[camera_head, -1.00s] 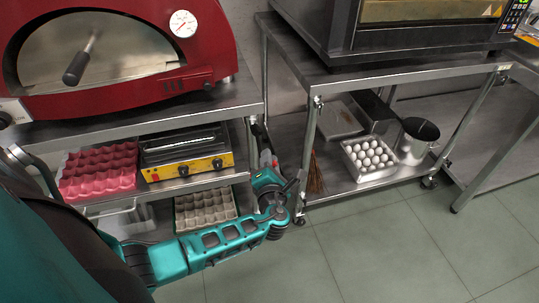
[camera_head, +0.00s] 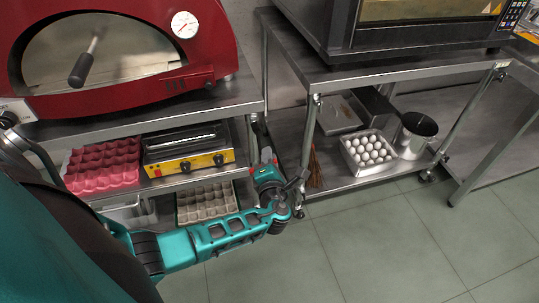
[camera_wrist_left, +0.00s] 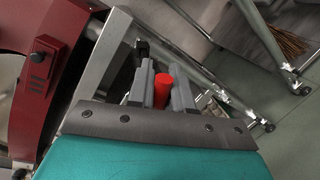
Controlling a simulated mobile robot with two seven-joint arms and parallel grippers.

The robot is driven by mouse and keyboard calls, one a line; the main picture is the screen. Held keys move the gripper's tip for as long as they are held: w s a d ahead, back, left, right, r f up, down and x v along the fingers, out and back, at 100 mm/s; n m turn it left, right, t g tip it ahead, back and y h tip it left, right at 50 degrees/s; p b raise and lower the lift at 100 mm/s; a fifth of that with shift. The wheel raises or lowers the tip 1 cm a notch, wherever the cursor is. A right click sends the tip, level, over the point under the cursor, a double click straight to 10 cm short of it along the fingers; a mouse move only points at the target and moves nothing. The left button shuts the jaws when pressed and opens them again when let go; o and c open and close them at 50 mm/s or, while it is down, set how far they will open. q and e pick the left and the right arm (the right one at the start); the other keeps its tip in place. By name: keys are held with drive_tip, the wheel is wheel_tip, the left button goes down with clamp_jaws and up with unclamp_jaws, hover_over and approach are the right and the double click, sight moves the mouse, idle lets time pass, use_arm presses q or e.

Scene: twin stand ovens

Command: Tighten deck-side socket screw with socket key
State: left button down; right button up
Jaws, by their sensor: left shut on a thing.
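My left gripper (camera_wrist_left: 164,86) is shut on a red cylindrical piece (camera_wrist_left: 162,91), which looks like the handle of the socket key. In the left wrist view the red piece stands between the two grey fingers. In the head view my left gripper (camera_head: 266,156) is beside the right end of the left stand, below its top shelf, and mostly end-on. The key's tip is hidden or too small to make out. A dark fitting (camera_wrist_left: 142,49) shows just past the fingers, near the stand's metal frame. I cannot tell whether it is the socket screw. My right gripper is not in view.
The red oven (camera_head: 130,90) sits on the left stand's top (camera_head: 225,97). A grill (camera_head: 187,150), a pink egg tray (camera_head: 102,166) and a grey egg tray (camera_head: 205,203) are below. The right stand (camera_head: 400,72) has a leg (camera_head: 308,140) close to my gripper.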

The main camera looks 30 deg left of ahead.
use_arm(q)
drive_tip(key=shift+f+m+g+p, duration=0.15)
drive_tip(key=shift+m+g+p, duration=0.35)
drive_tip(key=shift+m+p, duration=0.9)
drive_tip(key=shift+m, duration=0.3)
drive_tip(key=shift+s+m, duration=0.1)
drive_tip(key=shift+m, duration=0.4)
drive_tip(key=shift+s+d, duration=1.6)
drive_tip(key=shift+d, duration=0.3)
